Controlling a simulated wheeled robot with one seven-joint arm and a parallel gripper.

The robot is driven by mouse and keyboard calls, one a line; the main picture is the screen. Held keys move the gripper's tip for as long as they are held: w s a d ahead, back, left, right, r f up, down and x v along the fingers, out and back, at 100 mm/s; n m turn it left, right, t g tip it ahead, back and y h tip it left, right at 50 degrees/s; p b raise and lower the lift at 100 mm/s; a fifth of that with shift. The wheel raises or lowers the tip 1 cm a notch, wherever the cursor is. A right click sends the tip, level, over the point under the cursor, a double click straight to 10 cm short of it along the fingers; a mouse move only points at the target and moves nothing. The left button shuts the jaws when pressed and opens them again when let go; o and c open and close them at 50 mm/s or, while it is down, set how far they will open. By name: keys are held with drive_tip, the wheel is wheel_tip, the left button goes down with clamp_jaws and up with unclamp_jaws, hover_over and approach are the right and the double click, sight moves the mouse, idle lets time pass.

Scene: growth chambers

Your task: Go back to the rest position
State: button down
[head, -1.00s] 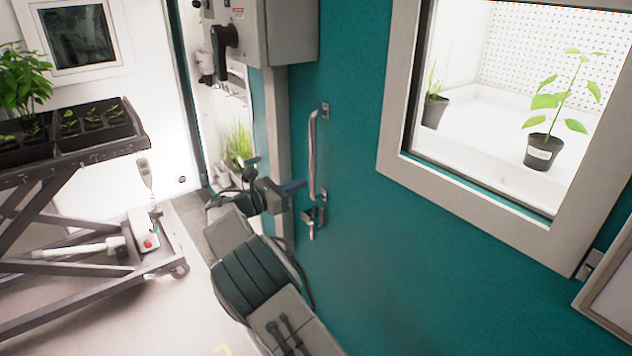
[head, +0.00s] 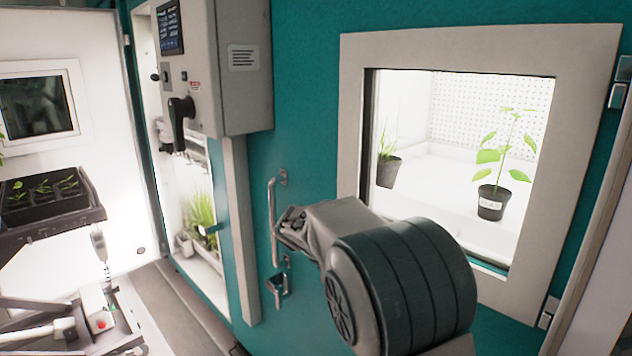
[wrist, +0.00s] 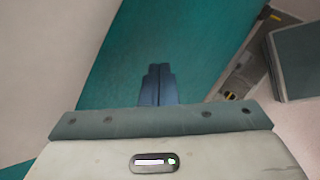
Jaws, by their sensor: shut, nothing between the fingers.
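My gripper (wrist: 158,85) shows in the wrist view as two blue fingers side by side, shut and empty. A teal surface lies behind the fingertips, and I see no contact with it. The door looks closed.
A grey control box (head: 225,70) with a black lever juts out at upper left. The window (head: 350,115) shows potted plants inside. A cart with a seedling tray (head: 50,232) stands at far left. Narrow bare floor (head: 170,305) shows between the cart and chamber.

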drive_tip(key=s+d+f+m+y, duration=0.1)
drive_tip(key=s+m+y, duration=0.3)
drive_tip(key=s, duration=1)
drive_tip(key=s+d+f+m+y, duration=0.1)
drive_tip(key=s+d+m+y, duration=0.3)
drive_tip(key=s+m, duration=0.7)
drive_tip(key=s, duration=0.4)
drive_tip(key=shift+d, duration=0.2)
drive_tip(key=shift+w+f, duration=0.1)
